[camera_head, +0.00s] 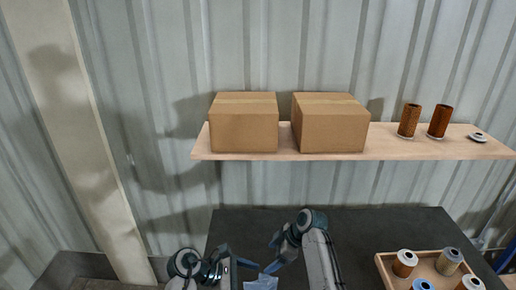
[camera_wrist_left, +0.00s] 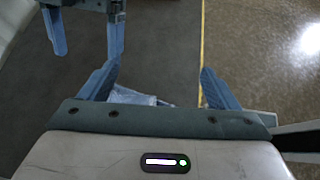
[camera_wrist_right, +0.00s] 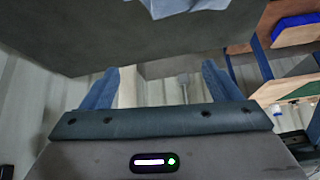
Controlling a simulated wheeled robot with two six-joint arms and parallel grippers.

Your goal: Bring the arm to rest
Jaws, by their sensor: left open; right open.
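My left gripper (camera_head: 238,256) and my right gripper (camera_head: 274,254) are close together over the near part of the dark table in the head view. In the left wrist view the left gripper's blue fingers (camera_wrist_left: 160,84) are spread with nothing between them. Part of my right gripper (camera_wrist_left: 88,30) shows at the top left of that view. In the right wrist view the right gripper's fingers (camera_wrist_right: 160,84) are also apart and empty. A crumpled pale-blue plastic piece (camera_head: 262,282) lies near both grippers, partly cut off; it also shows in the left wrist view (camera_wrist_left: 135,97).
A wooden tray (camera_head: 384,264) holding several filter cartridges (camera_head: 404,262) stands at the right of the dark table (camera_head: 380,225). A wall shelf (camera_head: 390,150) carries two cardboard boxes (camera_head: 244,125), two brown cartridges (camera_head: 409,120) and a small disc (camera_head: 479,137). The table's back middle is clear.

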